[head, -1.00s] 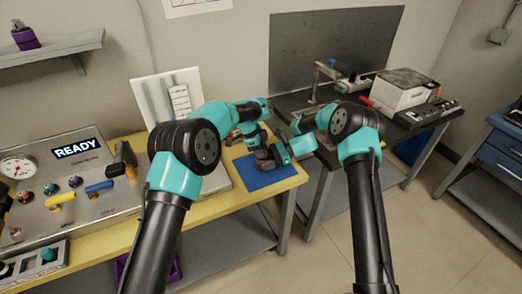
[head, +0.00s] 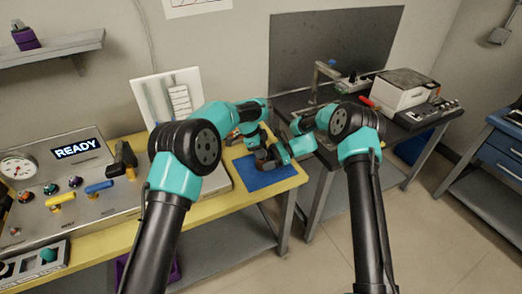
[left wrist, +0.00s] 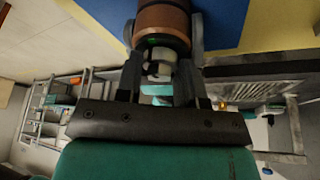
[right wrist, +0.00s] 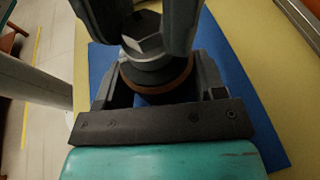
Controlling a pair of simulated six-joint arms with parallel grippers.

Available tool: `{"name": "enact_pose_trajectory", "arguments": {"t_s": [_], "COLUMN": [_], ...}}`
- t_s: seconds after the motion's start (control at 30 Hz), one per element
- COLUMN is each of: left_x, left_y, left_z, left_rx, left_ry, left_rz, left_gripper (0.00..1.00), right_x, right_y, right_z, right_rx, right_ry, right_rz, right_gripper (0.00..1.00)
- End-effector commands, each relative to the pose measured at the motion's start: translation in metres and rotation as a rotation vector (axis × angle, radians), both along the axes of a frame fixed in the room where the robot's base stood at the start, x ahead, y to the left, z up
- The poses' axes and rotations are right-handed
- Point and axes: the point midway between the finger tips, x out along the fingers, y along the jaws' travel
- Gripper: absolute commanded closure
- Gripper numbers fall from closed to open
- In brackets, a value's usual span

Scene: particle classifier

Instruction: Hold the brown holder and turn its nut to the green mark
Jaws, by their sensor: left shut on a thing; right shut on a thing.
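The brown holder (left wrist: 162,22) is a rounded cylinder with a small green mark near its end, seen at the top of the left wrist view. Its light metal nut (left wrist: 160,66) sits at that end; the right wrist view shows the nut's hex head (right wrist: 145,38) above a silver collar. My left gripper (left wrist: 158,75) is shut with its fingers on both sides of the nut. My right gripper (right wrist: 165,82) is shut around the holder, whose brown rim (right wrist: 158,78) shows between its fingers. In the head view both grippers meet over the blue mat (head: 275,178), largely hiding the holder.
The yellow bench (head: 215,208) carries a control panel (head: 30,215) at left with a READY display (head: 78,150). A black bench (head: 305,100) with a white box (head: 398,90) stands behind at right. The mat's front part is clear.

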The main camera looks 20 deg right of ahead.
Motion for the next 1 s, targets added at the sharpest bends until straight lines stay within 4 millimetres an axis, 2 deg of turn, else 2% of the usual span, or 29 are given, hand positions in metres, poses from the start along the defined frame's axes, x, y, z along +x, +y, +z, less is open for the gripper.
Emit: {"name": "enact_pose_trajectory", "arguments": {"t_s": [0.33, 0.37, 0.47, 0.77, 1.0], "left_x": [-0.001, -0.001, -0.001, 0.000, 0.004], "left_y": [-0.002, -0.002, -0.002, 0.000, 0.008], "left_z": [0.002, 0.002, 0.002, 0.002, 0.024], "left_rx": [-0.002, -0.002, -0.002, -0.001, -0.002], "left_ry": [0.001, 0.001, 0.001, 0.000, -0.002], "left_rz": [-0.002, -0.002, -0.002, -0.001, 0.001], "left_gripper": [0.88, 0.62, 0.53, 0.53, 0.53], "right_x": [0.000, 0.000, 0.000, 0.000, 0.000], "right_y": [0.001, 0.001, 0.001, 0.000, 0.000], "right_z": [-0.002, -0.002, -0.002, -0.001, -0.001], "right_rx": [-0.001, -0.001, -0.001, -0.001, -0.001], "right_ry": [0.003, 0.003, 0.003, 0.002, 0.002], "right_rz": [-0.002, -0.002, -0.002, -0.002, -0.001], "right_gripper": [0.84, 0.84, 0.84, 0.84, 0.84]}}
